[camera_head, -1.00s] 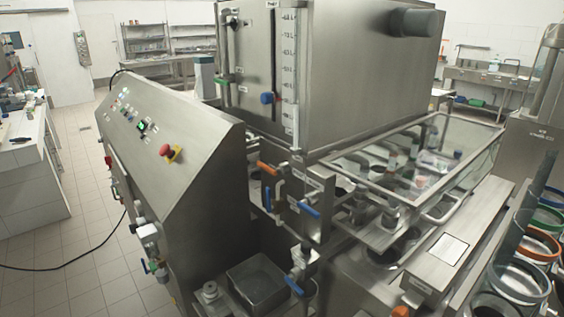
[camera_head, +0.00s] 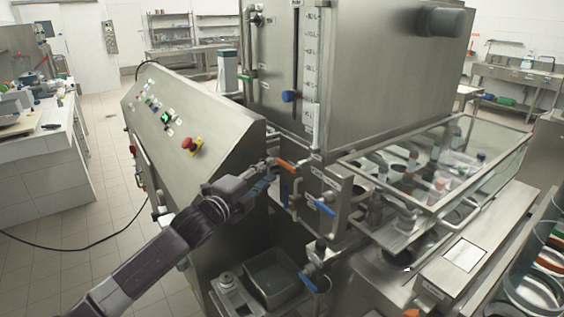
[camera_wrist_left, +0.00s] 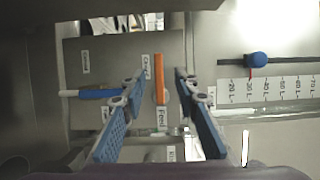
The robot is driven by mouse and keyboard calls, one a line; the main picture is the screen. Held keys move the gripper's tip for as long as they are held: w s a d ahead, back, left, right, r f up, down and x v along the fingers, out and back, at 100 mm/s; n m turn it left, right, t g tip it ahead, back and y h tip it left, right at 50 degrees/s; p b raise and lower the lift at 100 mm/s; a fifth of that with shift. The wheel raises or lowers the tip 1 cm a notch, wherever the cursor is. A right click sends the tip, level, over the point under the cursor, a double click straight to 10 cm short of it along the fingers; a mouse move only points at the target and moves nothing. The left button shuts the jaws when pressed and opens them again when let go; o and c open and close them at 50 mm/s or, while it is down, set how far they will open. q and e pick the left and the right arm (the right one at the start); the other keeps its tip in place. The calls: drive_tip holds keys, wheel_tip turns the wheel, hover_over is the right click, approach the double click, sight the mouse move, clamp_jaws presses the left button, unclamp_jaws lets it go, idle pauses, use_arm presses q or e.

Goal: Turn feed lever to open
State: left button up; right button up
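The feed lever is an orange handle (camera_wrist_left: 159,78) above a label reading "Feed" in the left wrist view. The orange handle also shows in the head view (camera_head: 287,165), on the steel filler beside the sloped console. My left gripper (camera_wrist_left: 158,90) is open, with one blue-padded finger on each side of the lever. I see a gap on both sides and no clear contact. In the head view the left gripper (camera_head: 268,168) is at the lever's left end. My right gripper is not in view.
A blue-handled lever (camera_wrist_left: 95,94) lies left of the feed lever in the wrist view. A blue knob (camera_wrist_left: 257,60) sits on the scale. In the head view, the console (camera_head: 200,115) with a red button (camera_head: 190,145) and another blue lever (camera_head: 325,207) are close by.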

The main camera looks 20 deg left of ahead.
sight(281, 164)
use_arm(q)
drive_tip(key=shift+p+x, duration=0.9)
drive_tip(key=shift+x, duration=2.7)
drive_tip(key=shift+f, duration=0.15)
clamp_jaws()
